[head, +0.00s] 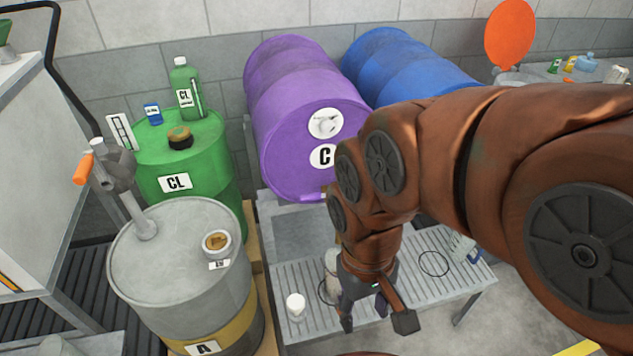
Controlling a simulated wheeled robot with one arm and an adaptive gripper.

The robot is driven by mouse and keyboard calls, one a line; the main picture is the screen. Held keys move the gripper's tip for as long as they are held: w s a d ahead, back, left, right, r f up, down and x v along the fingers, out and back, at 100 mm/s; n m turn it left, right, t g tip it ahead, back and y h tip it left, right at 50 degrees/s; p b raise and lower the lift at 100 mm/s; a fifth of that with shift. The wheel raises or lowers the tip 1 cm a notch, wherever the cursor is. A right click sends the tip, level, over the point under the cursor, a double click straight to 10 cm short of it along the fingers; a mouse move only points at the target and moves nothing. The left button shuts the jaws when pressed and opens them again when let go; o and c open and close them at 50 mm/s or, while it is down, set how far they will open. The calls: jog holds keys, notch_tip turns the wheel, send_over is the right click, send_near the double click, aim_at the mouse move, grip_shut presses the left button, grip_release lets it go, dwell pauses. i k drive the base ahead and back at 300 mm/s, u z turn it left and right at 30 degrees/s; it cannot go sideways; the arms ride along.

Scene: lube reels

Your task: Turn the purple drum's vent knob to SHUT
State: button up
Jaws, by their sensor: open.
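The purple drum (284,90) lies on its side at the upper middle, its end face toward me with a "C" label. A pale knob (325,122) sits on a round white plate on that face, above the label. Its markings are too small to read, so I cannot tell its setting. A small yellowish part shows at the drum's lower rim, partly behind my arm. My gripper (376,322) is open, pointing down over the grated bench, below and to the right of the knob, well apart from it.
My arm partly hides a blue drum (405,65) on the right. A green drum (220,160) and a grey drum (125,255) with a pump stand at left. A white cup (296,305) stands on the grated bench (302,262). An orange disc (510,33) stands at upper right.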

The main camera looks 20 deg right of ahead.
aim_at(328, 129)
jog(key=z, duration=2)
jog(key=k, duration=0.85)
jog(key=u, duration=1.9)
